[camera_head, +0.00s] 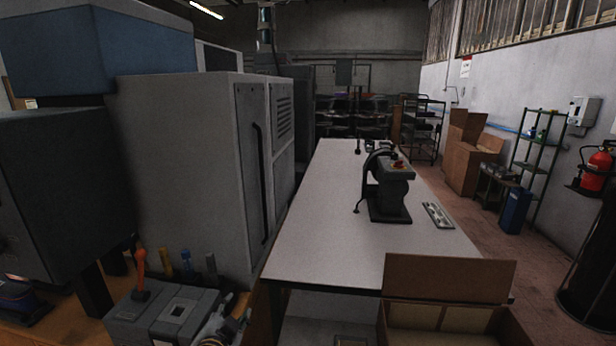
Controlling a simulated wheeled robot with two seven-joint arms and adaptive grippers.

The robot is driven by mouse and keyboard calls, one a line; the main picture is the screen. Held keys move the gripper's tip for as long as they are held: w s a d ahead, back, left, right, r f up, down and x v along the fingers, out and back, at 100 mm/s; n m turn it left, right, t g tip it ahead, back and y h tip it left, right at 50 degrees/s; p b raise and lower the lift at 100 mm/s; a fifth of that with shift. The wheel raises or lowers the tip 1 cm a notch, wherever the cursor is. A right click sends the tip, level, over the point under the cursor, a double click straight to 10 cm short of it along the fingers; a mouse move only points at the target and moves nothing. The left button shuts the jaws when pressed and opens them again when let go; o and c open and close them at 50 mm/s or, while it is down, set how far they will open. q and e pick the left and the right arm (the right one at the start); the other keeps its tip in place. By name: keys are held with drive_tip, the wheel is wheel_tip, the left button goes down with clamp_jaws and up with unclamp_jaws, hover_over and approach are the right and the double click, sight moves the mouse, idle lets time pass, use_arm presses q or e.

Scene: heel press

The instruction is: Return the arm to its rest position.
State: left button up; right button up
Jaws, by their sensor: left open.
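The heel press (390,190), a dark machine with a red part on top, stands upright on the white table (320,215). My left gripper (222,322) shows only in small part at the bottom edge, left of the table's near corner. It is open, and I see nothing held in it. It is well apart from the press. Most of my left arm is outside the picture. My right gripper is not in view.
A light metal plate (437,215) lies right of the press. An open cardboard box (450,278) stands at the table's near end. A grey box with an orange lever (160,315) is at lower left, below a large grey cabinet (190,170). The near tabletop is clear.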

use_arm(q)
drive_tip(key=s+a+f+n+g, duration=0.25)
drive_tip(key=s+f+g, duration=0.35)
drive_tip(key=s, duration=0.5)
drive_tip(key=s+a+f+n+g, duration=0.1)
drive_tip(key=s+f+n+g, duration=0.3)
drive_tip(key=s+f, duration=0.6)
drive_tip(key=s+f+g, duration=0.1)
drive_tip(key=s+f, duration=0.1)
drive_tip(key=f, duration=1.3)
drive_tip(key=s+f+g, duration=0.1)
drive_tip(key=s+f, duration=0.1)
drive_tip(key=f, duration=1.4)
drive_tip(key=s+a+f, duration=0.2)
drive_tip(key=s+f, duration=0.8)
drive_tip(key=s, duration=0.1)
drive_tip(key=s+a+f+g, duration=0.1)
drive_tip(key=s+a+f, duration=0.1)
drive_tip(key=s+f, duration=0.8)
drive_tip(key=shift+s+f+m, duration=0.3)
drive_tip(key=shift+s+m, duration=0.05)
drive_tip(key=shift+s, duration=0.25)
